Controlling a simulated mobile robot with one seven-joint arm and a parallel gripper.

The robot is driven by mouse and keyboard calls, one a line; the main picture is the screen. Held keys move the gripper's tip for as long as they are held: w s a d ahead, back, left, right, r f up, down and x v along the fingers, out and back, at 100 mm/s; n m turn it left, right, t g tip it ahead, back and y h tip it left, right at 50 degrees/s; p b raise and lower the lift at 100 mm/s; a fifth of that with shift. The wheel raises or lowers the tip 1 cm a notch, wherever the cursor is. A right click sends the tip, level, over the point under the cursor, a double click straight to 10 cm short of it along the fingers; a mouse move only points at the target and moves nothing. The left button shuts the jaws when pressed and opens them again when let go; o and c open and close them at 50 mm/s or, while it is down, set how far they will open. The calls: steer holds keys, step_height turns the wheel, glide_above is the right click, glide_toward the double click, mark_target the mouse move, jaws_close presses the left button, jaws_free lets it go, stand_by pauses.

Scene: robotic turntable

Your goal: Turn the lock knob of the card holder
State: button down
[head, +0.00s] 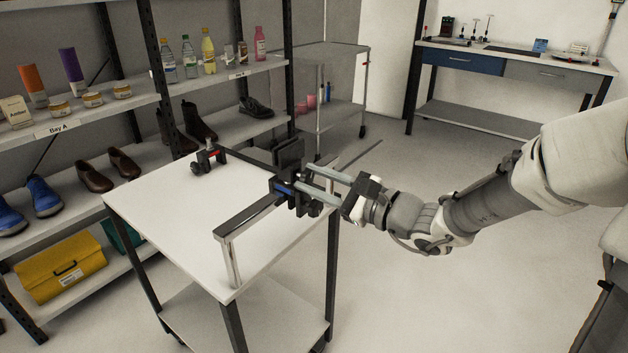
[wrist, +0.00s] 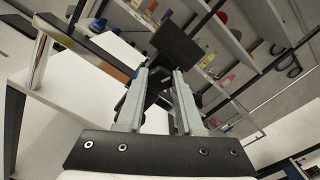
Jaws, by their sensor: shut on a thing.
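The card holder (head: 289,153), a dark plate on a dark clamp body, stands on a rail (head: 253,213) that runs over the white table. In the wrist view the dark plate (wrist: 178,46) rises just beyond my fingertips. My gripper (head: 301,181) reaches in from the right with its two grey fingers pointing left at the clamp body. It is shut on a small dark part at the holder's side, which appears to be the lock knob. In the wrist view my gripper (wrist: 159,78) hides most of the knob, so its turn angle cannot be told.
A dark fixture with a red part (head: 208,158) sits at the table's back left. The white table top (head: 175,200) is mostly bare. Shelves with shoes and bottles (head: 208,55) stand at the left. A cart (head: 340,50) and workbench (head: 510,60) stand behind, with free floor between.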

steer(key=c, duration=0.5)
jaws_free()
steer(key=shift+d, duration=0.1)
steer(key=p+v, duration=0.4)
steer(key=v, duration=1.3)
steer(key=shift+s+d, duration=0.1)
steer(key=shift+s, duration=0.05)
steer(key=shift+p, duration=0.3)
